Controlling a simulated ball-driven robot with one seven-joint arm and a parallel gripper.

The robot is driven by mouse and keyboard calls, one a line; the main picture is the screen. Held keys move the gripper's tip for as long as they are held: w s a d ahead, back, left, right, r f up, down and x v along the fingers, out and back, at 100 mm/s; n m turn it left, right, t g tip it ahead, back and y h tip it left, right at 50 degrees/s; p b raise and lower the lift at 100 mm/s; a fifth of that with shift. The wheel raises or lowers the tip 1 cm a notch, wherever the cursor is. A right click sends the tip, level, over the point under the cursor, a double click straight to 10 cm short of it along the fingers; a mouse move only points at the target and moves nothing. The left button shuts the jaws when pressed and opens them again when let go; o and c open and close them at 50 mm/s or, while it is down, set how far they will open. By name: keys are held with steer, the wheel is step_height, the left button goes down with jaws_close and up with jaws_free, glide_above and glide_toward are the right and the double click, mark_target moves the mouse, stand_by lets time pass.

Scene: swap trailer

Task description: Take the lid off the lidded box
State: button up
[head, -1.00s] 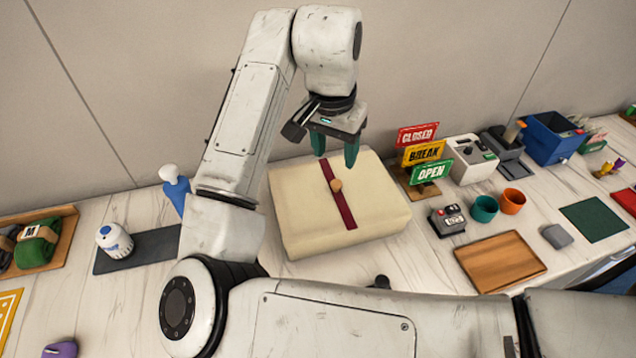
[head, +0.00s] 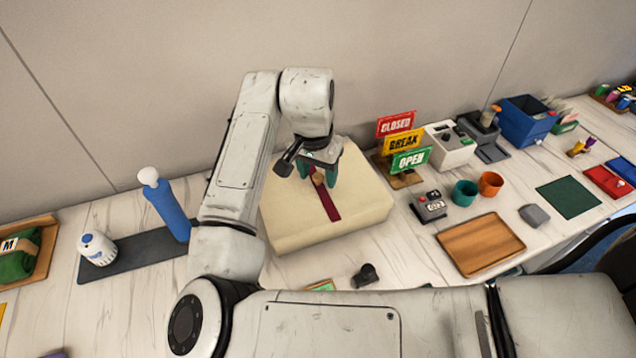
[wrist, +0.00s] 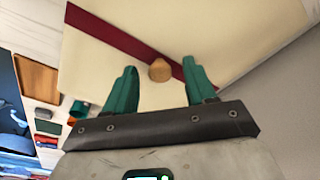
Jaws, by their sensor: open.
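The lidded box (head: 355,205) is cream coloured, with a dark red band (head: 331,207) across its lid and a round wooden knob (head: 318,179) on the band. The lid is on the box. My gripper (head: 318,174) is open, with its green fingers pointing down at the lid around the knob. In the wrist view the knob (wrist: 160,70) shows between the two fingertips, a little beyond them, with a gap on each side. I cannot tell from the views how far the fingertips are above the lid.
Closed, break and open signs (head: 402,140) stand right of the box, beside a small grey device (head: 428,205). Teal and orange cups (head: 466,193) and a wooden board (head: 480,244) lie further right. A wall is behind.

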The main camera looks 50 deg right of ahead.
jaws_close()
stand_by(0.4)
steer(key=shift+r, duration=0.1)
